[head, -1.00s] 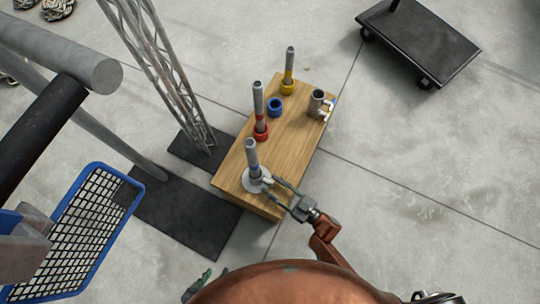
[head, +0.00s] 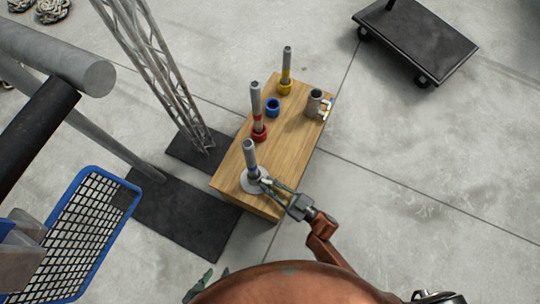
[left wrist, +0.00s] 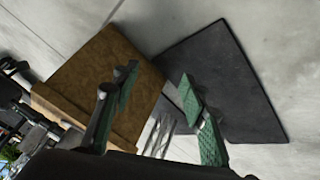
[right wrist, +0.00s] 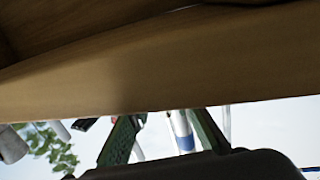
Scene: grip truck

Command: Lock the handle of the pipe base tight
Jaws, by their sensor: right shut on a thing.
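The pipe base (head: 251,186) is a grey round flange on the near end of the wooden box, with a grey pipe (head: 250,153) standing upright in it. My right gripper (head: 268,183) is at the right side of the base, its fingers shut on the handle, which they mostly hide. In the right wrist view, the green-padded fingers (right wrist: 163,135) show with a grey and blue pipe (right wrist: 181,131) beyond them; the handle cannot be made out. My left gripper (left wrist: 160,98) is open and empty. In the head view only a green bit of it (head: 199,286) shows at the bottom.
The wooden box (head: 290,140) also holds a red-collared pipe (head: 257,105), a yellow-collared pipe (head: 287,68), a blue ring (head: 272,107) and a grey clamp (head: 315,102). A truss stand (head: 160,70) and a blue-framed basket (head: 85,225) stand left.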

